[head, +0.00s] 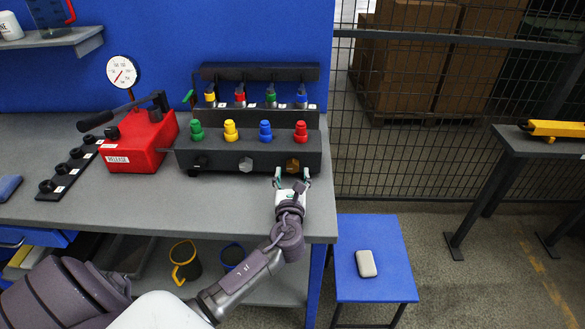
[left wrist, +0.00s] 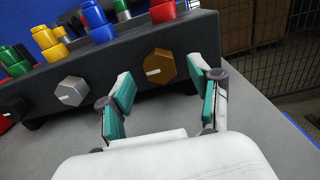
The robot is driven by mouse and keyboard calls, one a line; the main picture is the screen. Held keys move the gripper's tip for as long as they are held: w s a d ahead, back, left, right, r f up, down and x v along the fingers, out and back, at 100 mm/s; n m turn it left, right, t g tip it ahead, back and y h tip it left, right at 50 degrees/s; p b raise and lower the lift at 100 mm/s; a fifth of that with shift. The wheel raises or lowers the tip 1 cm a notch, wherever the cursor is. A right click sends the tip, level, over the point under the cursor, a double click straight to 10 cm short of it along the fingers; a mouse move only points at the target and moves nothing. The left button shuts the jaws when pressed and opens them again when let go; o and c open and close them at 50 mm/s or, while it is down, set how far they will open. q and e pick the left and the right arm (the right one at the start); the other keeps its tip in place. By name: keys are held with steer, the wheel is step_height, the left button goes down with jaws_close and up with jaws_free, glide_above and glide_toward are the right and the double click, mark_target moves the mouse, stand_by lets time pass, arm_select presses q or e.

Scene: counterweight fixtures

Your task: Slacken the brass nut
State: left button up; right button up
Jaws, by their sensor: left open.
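The brass nut (head: 292,165) is a brown-gold hexagon on the front face of a dark fixture block (head: 222,160), at its right end. In the left wrist view the brass nut (left wrist: 159,66) shows a white mark on its left side. My left gripper (head: 291,178) is open just in front of the nut. In the left wrist view its two teal-padded fingers (left wrist: 162,92) stand apart, one to each side below the nut, with no visible contact. A silver hex nut (left wrist: 72,91) sits to its left on the same face. My right gripper is not in view.
Green, yellow, blue and red knobs (head: 301,132) stand on top of the block. A red pump unit (head: 139,141) with a gauge (head: 122,72) stands to the left. A blue stool (head: 375,285) holds a small pale case (head: 366,263). The grey bench top (head: 215,205) is clear in front.

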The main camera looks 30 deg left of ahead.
arm_select(q)
steer(key=shift+x, duration=1.25)
steer(key=c, duration=1.1)
